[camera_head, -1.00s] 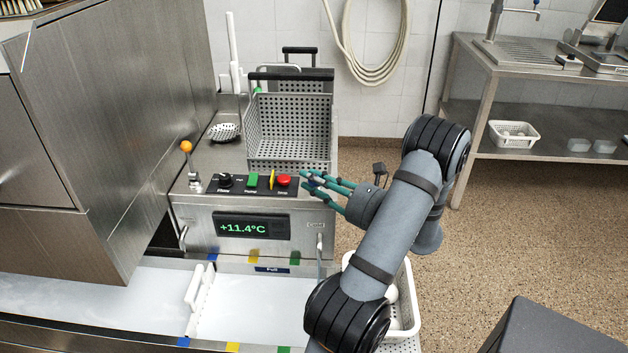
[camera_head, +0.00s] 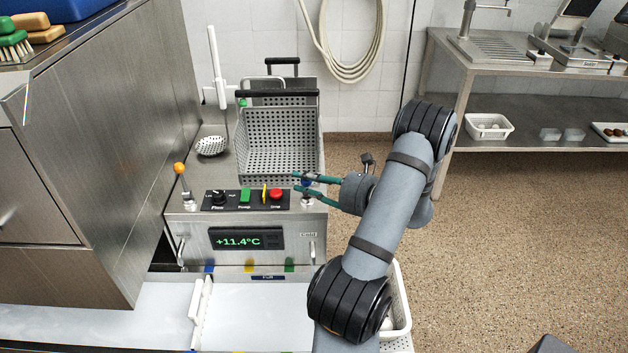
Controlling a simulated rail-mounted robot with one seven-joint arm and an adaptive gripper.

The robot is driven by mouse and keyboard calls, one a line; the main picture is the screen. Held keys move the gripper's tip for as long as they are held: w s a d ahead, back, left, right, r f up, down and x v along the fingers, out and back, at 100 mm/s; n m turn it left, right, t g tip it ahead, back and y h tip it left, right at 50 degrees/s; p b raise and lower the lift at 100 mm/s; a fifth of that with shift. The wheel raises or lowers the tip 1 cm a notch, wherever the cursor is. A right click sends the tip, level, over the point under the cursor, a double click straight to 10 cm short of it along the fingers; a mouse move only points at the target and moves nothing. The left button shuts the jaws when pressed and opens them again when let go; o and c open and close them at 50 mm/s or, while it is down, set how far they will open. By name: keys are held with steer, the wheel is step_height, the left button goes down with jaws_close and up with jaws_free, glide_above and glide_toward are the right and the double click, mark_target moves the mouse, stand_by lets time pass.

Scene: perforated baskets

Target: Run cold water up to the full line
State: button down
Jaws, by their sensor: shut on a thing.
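The cold-side lever (camera_head: 307,200) stands at the right end of the control panel, above a label that appears to read Cold. Its top is a small blue knob, mostly hidden by my fingers. My gripper (camera_head: 303,183) comes from the right and is shut on this knob. The orange-topped lever (camera_head: 180,169) stands upright at the panel's left end. The dark Full plate (camera_head: 267,277) is on the tank's back wall, below the display (camera_head: 236,240) reading +11.4°C. The pale tank (camera_head: 255,315) lies in front; its water level cannot be told.
A perforated basket (camera_head: 240,150) stands behind the panel, with a skimmer (camera_head: 211,146) at its left. The panel has a black dial (camera_head: 218,197), green button (camera_head: 245,195) and red button (camera_head: 276,194). A white divider (camera_head: 201,312) crosses the tank. A steel cabinet (camera_head: 90,150) fills the left.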

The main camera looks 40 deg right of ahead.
steer(key=shift+d, duration=0.2)
steer(key=c, duration=1.5)
jaws_free()
steer(key=shift+a, duration=0.1)
steer(key=shift+w, duration=0.1)
steer(key=v, duration=1.2)
